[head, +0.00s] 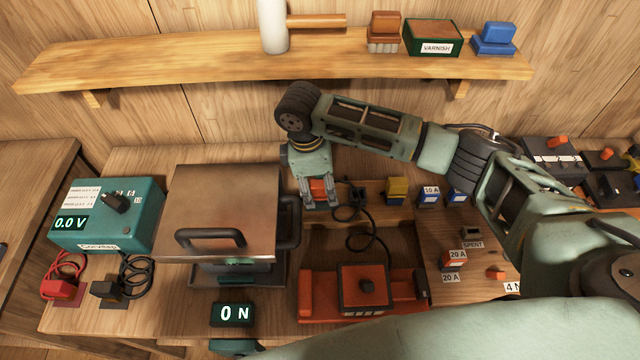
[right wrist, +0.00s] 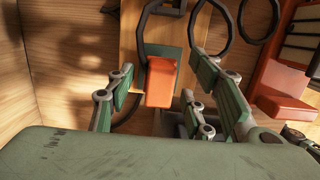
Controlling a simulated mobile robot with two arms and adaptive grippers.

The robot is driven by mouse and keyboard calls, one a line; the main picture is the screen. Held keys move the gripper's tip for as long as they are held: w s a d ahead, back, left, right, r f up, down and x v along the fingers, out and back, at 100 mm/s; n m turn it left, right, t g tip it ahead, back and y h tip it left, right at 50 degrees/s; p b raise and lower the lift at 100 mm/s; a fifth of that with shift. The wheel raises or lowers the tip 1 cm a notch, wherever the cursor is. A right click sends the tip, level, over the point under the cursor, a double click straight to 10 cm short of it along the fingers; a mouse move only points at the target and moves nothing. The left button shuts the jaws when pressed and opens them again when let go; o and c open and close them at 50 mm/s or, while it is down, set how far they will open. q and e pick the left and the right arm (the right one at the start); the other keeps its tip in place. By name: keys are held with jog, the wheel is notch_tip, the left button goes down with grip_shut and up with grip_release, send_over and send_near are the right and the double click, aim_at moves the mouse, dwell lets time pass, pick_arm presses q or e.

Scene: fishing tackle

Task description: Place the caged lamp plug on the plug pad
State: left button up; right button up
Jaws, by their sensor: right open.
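My right gripper (head: 320,204) is open and points down at the back of the bench. An orange block (head: 318,188) sits between its fingers. Just right of the gripper is a black plug-like piece (head: 357,194) on a black cable, which loops down to a red box (head: 364,288). I cannot tell for sure which piece is the caged lamp plug. No plug pad can be made out with certainty. My left gripper is not in view.
A metal-lidded box (head: 222,205) stands left of the gripper, beside a teal meter (head: 105,215) with leads. Yellow and blue blocks (head: 396,191) stand to the right. A shelf (head: 180,65) runs above. My right arm covers much of the right side.

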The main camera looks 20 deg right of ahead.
aim_at(313, 183)
notch_tip(313, 183, up, 12)
jog(key=a+b, duration=0.1)
jog(key=shift+w+a+b, duration=0.25)
jog(key=shift+a+b, duration=0.05)
jog(key=shift+a, duration=0.1)
dwell(0.4)
